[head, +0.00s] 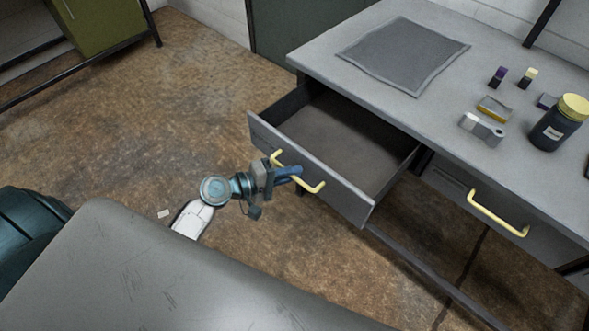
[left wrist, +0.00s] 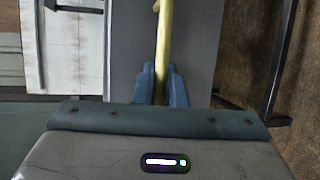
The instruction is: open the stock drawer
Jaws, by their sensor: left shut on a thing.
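The open drawer (head: 330,150) is pulled well out from under the grey bench, and the part of its inside that shows looks empty. Its front panel (head: 325,185) carries a yellow bar handle (head: 312,186). My left gripper (head: 290,174) is shut on this handle, near its middle. In the left wrist view the blue fingers (left wrist: 161,88) sit on both sides of the yellow handle (left wrist: 162,45), with the grey drawer front (left wrist: 190,50) behind. My right gripper is not in view.
A second drawer (head: 470,200) with a yellow handle (head: 497,212) is closed at the right. On the bench top (head: 350,35) are a grey mat (head: 403,55), a dark jar (head: 556,125) with a yellow lid, and several small items. Brown floor (head: 150,110) is clear left of the open drawer.

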